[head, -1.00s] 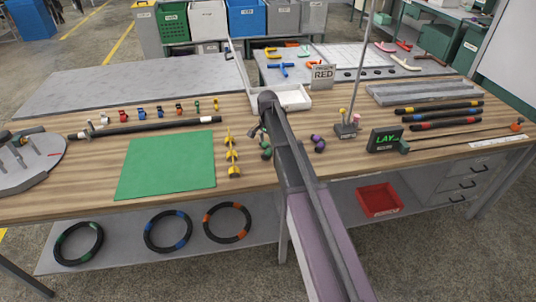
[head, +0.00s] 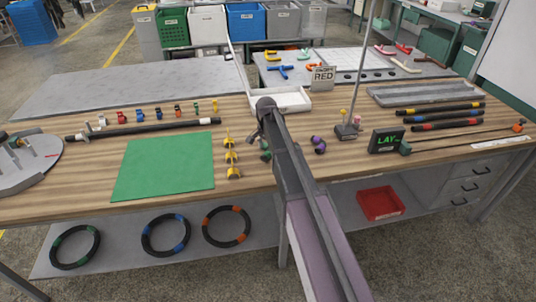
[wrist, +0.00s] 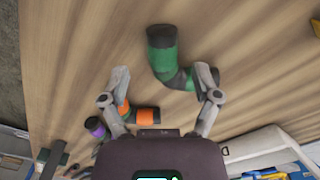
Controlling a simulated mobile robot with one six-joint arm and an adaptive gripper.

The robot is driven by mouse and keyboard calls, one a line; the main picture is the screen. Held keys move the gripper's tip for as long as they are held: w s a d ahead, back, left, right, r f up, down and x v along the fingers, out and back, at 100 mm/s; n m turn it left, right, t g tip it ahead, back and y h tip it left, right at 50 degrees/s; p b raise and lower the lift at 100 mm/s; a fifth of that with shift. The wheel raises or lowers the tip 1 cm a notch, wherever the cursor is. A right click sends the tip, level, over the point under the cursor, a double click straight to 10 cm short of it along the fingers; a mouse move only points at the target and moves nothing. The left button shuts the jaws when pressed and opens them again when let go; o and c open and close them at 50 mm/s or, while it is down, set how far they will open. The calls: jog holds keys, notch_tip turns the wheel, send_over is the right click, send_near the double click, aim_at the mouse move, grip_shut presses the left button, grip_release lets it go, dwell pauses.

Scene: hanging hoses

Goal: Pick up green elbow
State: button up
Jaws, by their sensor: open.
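The green elbow (wrist: 165,58) lies on the wooden bench top in the wrist view, a bent green pipe piece with a dark open end. My gripper (wrist: 161,78) is open, one finger on each side. The elbow's bend is between the fingertips, close to the right one, and its dark end reaches beyond them. I cannot tell whether that finger touches it. In the head view the green elbow (head: 265,147) shows just left of my arm, which hides part of it and most of the gripper.
An orange-banded elbow (wrist: 146,116) lies by the left finger, with a purple elbow (wrist: 95,126) farther left. A white tray (head: 293,102) stands behind my arm.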

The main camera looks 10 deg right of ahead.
aim_at(267, 153)
jog(key=shift+a+f+b, duration=0.1)
jog(key=shift+f+b, duration=1.3)
jog(key=shift+f, duration=0.3)
grip_shut()
